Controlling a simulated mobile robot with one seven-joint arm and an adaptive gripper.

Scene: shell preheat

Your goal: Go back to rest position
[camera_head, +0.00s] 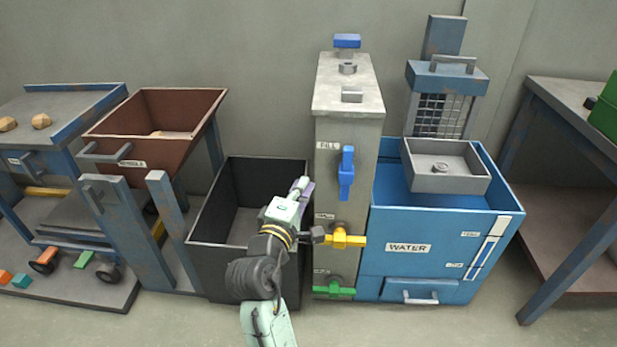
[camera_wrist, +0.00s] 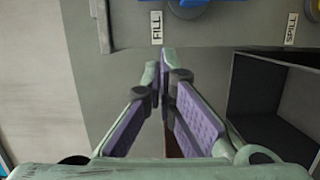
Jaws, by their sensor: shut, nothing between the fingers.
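My gripper (camera_head: 302,184) is in front of the grey column, above the right side of the black open bin (camera_head: 237,171). In the wrist view my gripper (camera_wrist: 161,66) has its purple-padded fingers together at the tips, with nothing held between them. The grey column (camera_head: 348,101) carries a FILL label, a blue valve handle (camera_head: 346,173), a yellow valve handle (camera_head: 344,238) and a green valve handle (camera_head: 334,290). My arm hides part of the bin's right wall.
A blue WATER tank (camera_head: 385,266) with a grey tray (camera_head: 443,182) on top stands right of the column. A brown bin (camera_head: 151,144) sits on a blue frame to the left. A blue-framed table (camera_head: 575,97) stands far right. Bare floor lies along the front.

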